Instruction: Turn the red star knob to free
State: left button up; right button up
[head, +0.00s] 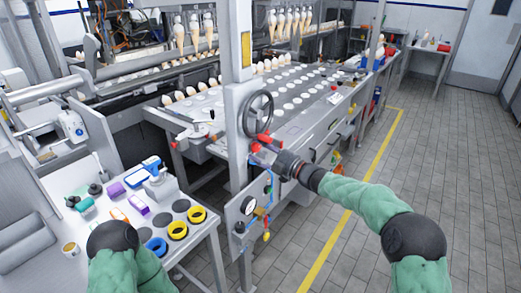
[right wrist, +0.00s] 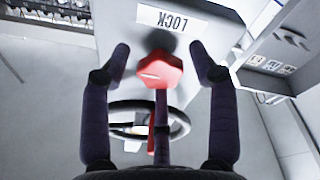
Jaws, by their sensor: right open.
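The red star knob (right wrist: 160,70) sits between the two fingers of my right gripper (right wrist: 164,60) in the right wrist view. The fingers are apart, one on each side, with a visible gap to it. A white label reading LOCK (right wrist: 172,18) appears upside down just beyond the knob. In the head view my right gripper (head: 268,152) reaches the grey post, and the red knob (head: 264,138) shows at its tips, partly hidden. My left arm shows at the lower left; its gripper is out of view.
A handwheel (head: 257,114) is on the post just above my right gripper. A gauge (head: 248,205) and small valves are below. The tiled floor at right is clear.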

jog(key=shift+d+r, duration=0.1)
jog(key=shift+r, duration=0.05)
jog(key=v, duration=0.8)
jog(key=shift+f, duration=0.25)
jog(key=s+d+f+m+h+p, duration=0.1)
jog(key=s+f+m+h, duration=0.3)
jog(key=f, duration=0.7)
jog(key=s+d+f+m+g+h, duration=0.1)
jog(key=s+f+m+h, duration=0.1)
jog(key=f+m, duration=0.6)
jog(key=s+d+f+m+h+p, duration=0.1)
jog(key=s+f+m+h, duration=0.2)
jog(key=f, duration=1)
jog(key=s+f+m+g+h, duration=0.1)
jog(key=s+f+m+g, duration=0.2)
jog(key=s, duration=1.3)
jog(key=s+f+m+g+h+p, duration=0.1)
jog(key=s+f+m+g, duration=0.3)
jog(key=s+f+g, duration=0.3)
jog(key=s+f, duration=0.4)
jog(key=s, duration=0.4)
jog(key=shift+s+d+h+p, duration=0.2)
jog(key=shift+s+h+p, duration=0.1)
jog(key=shift+s, duration=0.1)
